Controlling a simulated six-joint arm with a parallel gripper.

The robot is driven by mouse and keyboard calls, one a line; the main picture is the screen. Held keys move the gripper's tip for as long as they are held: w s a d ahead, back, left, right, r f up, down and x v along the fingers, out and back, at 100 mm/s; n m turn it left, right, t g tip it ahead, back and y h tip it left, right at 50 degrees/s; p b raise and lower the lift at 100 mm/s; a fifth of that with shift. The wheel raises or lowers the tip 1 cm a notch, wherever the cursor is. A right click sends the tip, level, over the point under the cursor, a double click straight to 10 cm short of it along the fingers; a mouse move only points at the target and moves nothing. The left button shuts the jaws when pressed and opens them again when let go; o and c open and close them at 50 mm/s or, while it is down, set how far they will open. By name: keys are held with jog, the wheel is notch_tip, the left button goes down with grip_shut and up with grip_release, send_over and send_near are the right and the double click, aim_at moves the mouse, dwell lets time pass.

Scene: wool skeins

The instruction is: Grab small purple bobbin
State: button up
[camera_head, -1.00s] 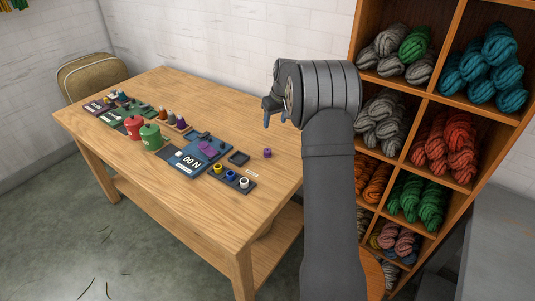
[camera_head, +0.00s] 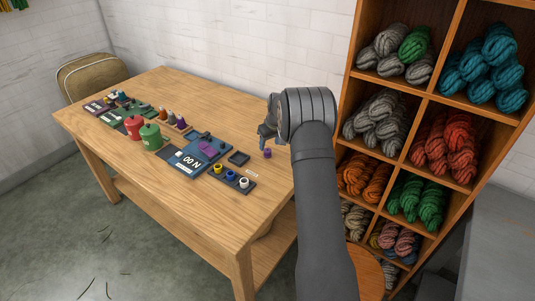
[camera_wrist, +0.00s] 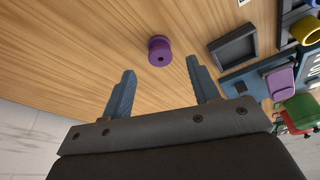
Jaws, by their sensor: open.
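The small purple bobbin (camera_head: 267,153) stands alone on the wooden table, near its right end. In the wrist view the purple bobbin (camera_wrist: 160,51) lies beyond the fingertips, between their lines and nearer the middle. My gripper (camera_head: 266,137) is open and empty, just above the bobbin in the head view. In the wrist view both fingers of my gripper (camera_wrist: 161,66) are apart with bare table between them.
A dark square tray (camera_head: 239,158) lies left of the bobbin. A dark holder (camera_head: 222,181) carries yellow, blue and white bobbins. Red (camera_head: 133,127) and green (camera_head: 151,137) canisters stand farther left. Shelves of wool skeins (camera_head: 381,116) stand at right.

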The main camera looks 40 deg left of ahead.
aim_at(268, 150)
jog(key=x, duration=0.4)
jog(key=shift+a+f, duration=0.15)
jog(key=shift+c, duration=0.4)
jog(key=c, duration=0.9)
jog(key=shift+c, duration=0.2)
